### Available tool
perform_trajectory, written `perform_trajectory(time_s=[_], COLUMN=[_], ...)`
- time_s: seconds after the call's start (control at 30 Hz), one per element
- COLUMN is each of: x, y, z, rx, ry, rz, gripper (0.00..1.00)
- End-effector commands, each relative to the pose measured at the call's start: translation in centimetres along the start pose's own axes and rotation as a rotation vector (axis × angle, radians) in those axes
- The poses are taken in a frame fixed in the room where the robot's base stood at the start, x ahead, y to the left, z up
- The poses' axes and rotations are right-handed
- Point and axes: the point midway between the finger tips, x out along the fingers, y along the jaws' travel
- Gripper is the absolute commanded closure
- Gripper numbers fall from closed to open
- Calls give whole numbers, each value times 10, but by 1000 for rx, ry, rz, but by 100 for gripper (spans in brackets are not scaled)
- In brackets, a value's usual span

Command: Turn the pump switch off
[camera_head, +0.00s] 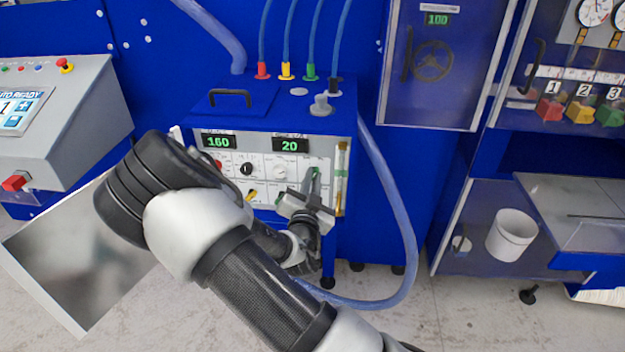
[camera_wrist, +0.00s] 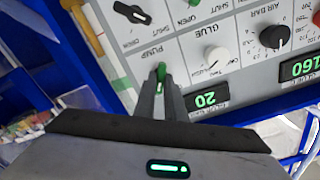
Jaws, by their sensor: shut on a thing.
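The pump switch is a small green lever on the white control panel, seen in the wrist view (camera_wrist: 161,72) just below the upside-down PUMP label. In the head view a bit of green (camera_head: 316,171) shows at the same spot, on the right side of the panel. My gripper (camera_wrist: 161,84) has its two narrow fingers closed around the green lever from both sides. In the head view my gripper (camera_head: 313,182) reaches the panel from the front. The fingers hide the lower part of the lever, so its exact setting cannot be read.
Close by sit a white GLUE knob (camera_wrist: 216,57), a black AIR BAR knob (camera_wrist: 275,37) and a black OPEN/SHUT knob (camera_wrist: 132,13). Displays read 160 (camera_head: 219,142) and 20 (camera_head: 290,145). A blue hose (camera_head: 400,220) loops down right of the blue cabinet.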

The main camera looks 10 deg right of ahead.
Motion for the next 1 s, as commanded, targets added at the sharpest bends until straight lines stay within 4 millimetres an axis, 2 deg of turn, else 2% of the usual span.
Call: perform_trajectory(time_s=[0.37, 1.0], x=[0, 0], y=[0, -2], z=[2, 2], rx=[-168, -752], ry=[0, -1], rz=[0, -1], gripper=[100, 100])
